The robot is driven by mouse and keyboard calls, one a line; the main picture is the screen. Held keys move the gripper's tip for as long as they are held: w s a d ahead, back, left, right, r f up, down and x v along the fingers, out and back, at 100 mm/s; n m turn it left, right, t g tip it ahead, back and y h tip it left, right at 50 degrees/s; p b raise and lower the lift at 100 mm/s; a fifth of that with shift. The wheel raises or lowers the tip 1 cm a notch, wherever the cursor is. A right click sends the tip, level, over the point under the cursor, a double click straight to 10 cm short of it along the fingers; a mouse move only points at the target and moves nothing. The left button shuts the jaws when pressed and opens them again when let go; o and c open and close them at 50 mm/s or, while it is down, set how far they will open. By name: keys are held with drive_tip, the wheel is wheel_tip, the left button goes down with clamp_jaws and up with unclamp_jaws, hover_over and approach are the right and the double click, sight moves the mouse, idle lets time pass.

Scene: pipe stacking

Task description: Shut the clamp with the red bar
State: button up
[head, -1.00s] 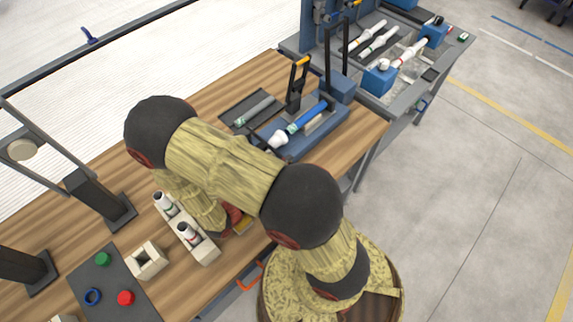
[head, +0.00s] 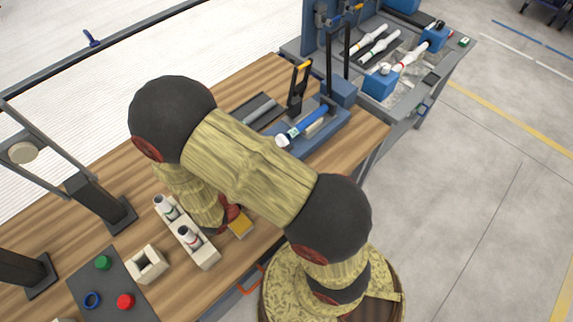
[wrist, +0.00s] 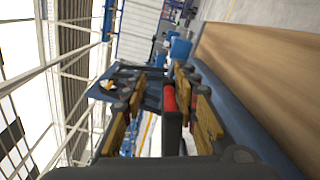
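In the wrist view, the red bar (wrist: 170,97) sits on a dark upright clamp arm (wrist: 172,135) and lies between the two sides of my gripper (wrist: 163,110). The fingers, with yellow-brown pads, are spread to either side, and gaps show between them and the bar. I cannot tell whether the clamp is fully upright or tilted. In the head view, my arm hides the clamp with the red bar and most of my gripper; only an orange-yellow pad (head: 240,226) shows below the arm, by the table's front edge.
A blue fixture (head: 325,133) with a blue pipe and an orange-handled clamp (head: 298,85) stands at the back of the wooden table (head: 160,262). A beige holder (head: 205,254) with two white pieces is near my gripper.

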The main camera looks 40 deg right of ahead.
drive_tip(key=shift+r, duration=1.75)
drive_tip(key=a, duration=0.9)
drive_tip(key=shift+s, duration=0.2)
